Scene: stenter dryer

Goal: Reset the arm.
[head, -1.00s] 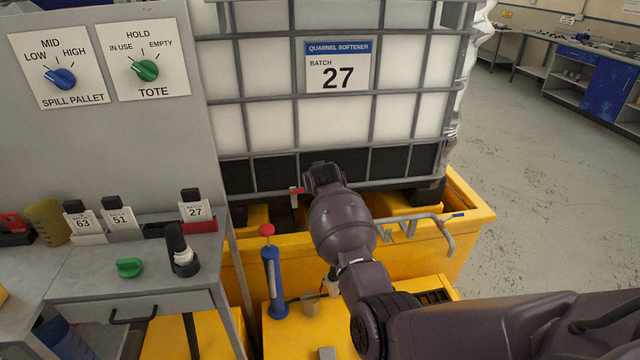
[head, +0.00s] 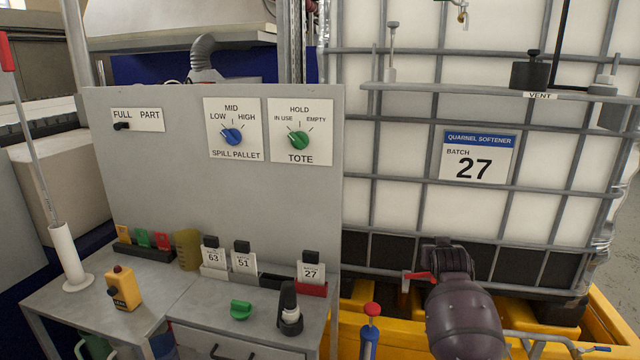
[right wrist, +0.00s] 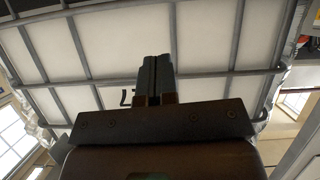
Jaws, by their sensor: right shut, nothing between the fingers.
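My right arm (head: 462,315) rises from the bottom of the head view, in front of the caged white tote (head: 400,220). Its wrist end is beside a small red valve handle (head: 420,277) low on the tote; I cannot tell whether they touch. In the right wrist view my right gripper (right wrist: 156,62) is shut with its fingers together and empty. The tote's cage and part of its label (right wrist: 128,97) show behind the fingers. My left gripper is not in view.
A grey bench (head: 150,325) with a panel (head: 170,190) of dials stands at left. It carries batch cards, a green knob (head: 241,309), a black handheld device (head: 289,308) and a yellow tester (head: 123,288). A yellow spill pallet (head: 605,325) surrounds the tote's base.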

